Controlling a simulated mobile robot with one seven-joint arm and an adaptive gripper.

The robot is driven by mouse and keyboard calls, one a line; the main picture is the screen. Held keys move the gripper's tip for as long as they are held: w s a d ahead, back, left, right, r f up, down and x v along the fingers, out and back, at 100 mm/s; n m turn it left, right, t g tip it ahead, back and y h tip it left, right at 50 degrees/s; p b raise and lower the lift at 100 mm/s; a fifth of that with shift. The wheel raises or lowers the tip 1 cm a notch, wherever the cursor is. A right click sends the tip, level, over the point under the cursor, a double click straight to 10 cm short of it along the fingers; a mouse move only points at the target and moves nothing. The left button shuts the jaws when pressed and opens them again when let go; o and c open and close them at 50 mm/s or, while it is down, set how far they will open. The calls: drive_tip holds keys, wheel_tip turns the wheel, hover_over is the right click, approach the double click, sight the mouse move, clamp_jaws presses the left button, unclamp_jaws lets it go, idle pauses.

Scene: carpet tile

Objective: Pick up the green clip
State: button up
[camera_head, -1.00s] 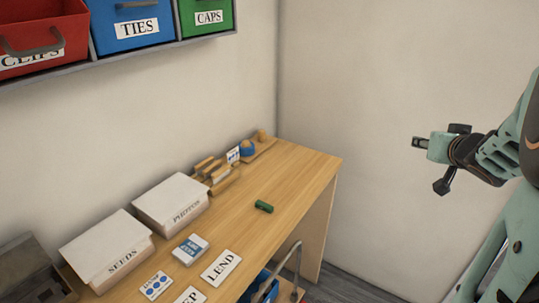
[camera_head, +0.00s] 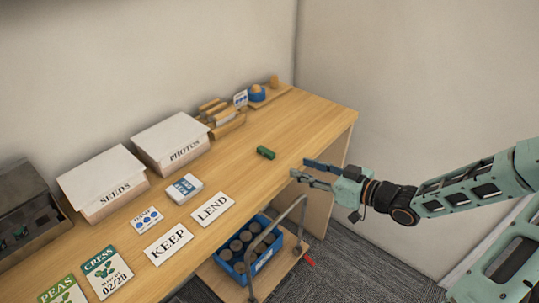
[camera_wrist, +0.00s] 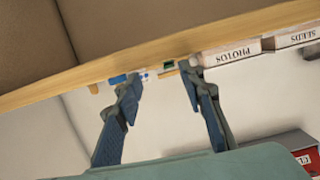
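The green clip (camera_head: 266,152) is a small dark green piece lying on the wooden desk (camera_head: 237,186), towards its right end. My gripper (camera_head: 300,169) is open and empty. In the head view it is just right of the clip, near the desk's front edge, with clear space between them. In the wrist view the gripper (camera_wrist: 158,95) has its two fingers spread apart, and the picture is upside down. A small green piece, likely the clip (camera_wrist: 168,65), shows at the desk edge between and beyond the fingertips.
Boxes marked PHOTOS (camera_head: 171,145) and SEEDS (camera_head: 103,183) stand along the wall. Cards marked LEND (camera_head: 212,208) and KEEP (camera_head: 168,244) lie left of the clip. A blue crate (camera_head: 248,249) of round things sits on a cart with a metal handle below the front edge.

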sight(271, 153)
drive_tip(key=shift+n+y, duration=0.3)
drive_tip(key=shift+y, duration=0.3)
drive_tip(key=w+a, duration=0.1)
drive_tip(key=w+a+r, duration=0.1)
drive_tip(key=a, duration=0.1)
drive_tip(key=w+a, duration=0.1)
drive_tip(key=a, duration=0.1)
drive_tip(key=shift+w+a+r+b, duration=0.1)
drive_tip(key=shift+r+b, duration=0.05)
drive_tip(key=shift+b, duration=0.2)
drive_tip(key=shift+f+x, duration=0.15)
drive_tip(key=shift+x, duration=1.25)
drive_tip(key=shift+f+x, duration=0.15)
drive_tip(key=shift+x, duration=1.2)
drive_tip(key=shift+c, duration=0.3)
drive_tip(key=c, duration=0.8)
